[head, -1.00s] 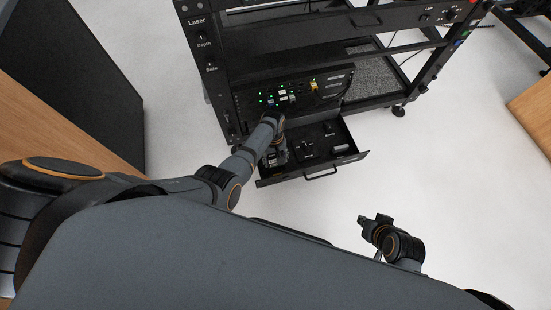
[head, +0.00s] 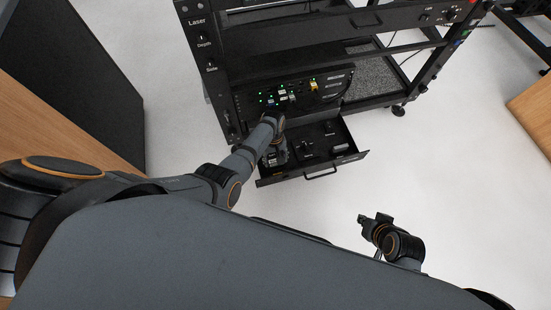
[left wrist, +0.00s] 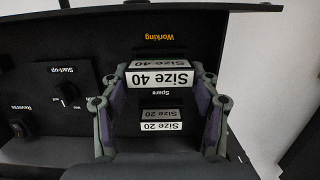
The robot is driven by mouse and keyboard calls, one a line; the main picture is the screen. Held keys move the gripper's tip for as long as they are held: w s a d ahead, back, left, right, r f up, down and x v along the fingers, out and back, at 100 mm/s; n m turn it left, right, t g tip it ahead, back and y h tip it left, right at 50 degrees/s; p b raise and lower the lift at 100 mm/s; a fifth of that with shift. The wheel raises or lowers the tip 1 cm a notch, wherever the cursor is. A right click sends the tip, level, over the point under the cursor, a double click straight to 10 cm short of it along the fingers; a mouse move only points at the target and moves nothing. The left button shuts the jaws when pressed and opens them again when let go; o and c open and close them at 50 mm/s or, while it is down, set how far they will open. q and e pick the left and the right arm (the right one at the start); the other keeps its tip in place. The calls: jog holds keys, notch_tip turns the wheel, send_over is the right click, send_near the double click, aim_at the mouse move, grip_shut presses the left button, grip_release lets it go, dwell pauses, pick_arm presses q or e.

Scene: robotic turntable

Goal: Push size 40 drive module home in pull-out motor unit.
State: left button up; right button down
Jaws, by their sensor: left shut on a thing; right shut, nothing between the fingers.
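The pull-out motor unit (head: 345,159) is an open black drawer low in the rack. In the left wrist view its panel (left wrist: 75,110) is upside down. The size 40 drive module (left wrist: 158,77) shows its white label beside the orange word "Working". My left gripper (left wrist: 160,72) is shut on this module, with a finger on each side. Whether the module is fully seated cannot be told. A size 20 module (left wrist: 161,127) sits at the "Spare" place. In the head view my left gripper (head: 272,157) is inside the drawer's left end. My right gripper (head: 362,219) is shut and empty over the floor.
The "Start-up" (left wrist: 63,90) and "Reverse" (left wrist: 20,128) knobs are on the drawer panel beside my left gripper. The drawer handle (head: 320,174) faces me. A panel with lit lamps and coloured plugs (head: 290,96) stands just above the drawer. The floor in front is clear.

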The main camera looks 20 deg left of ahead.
aim_at(276, 168)
pick_arm(q)
jog(key=shift+f+b, duration=1.05)
jog(key=shift+f, duration=0.45)
jog(key=o, duration=1.2)
jog(key=shift+o, duration=0.2)
jog(key=shift+r, duration=0.1)
notch_tip(276, 168, up, 12)
jog(key=w+a, duration=0.1)
jog(key=shift+w, duration=0.3)
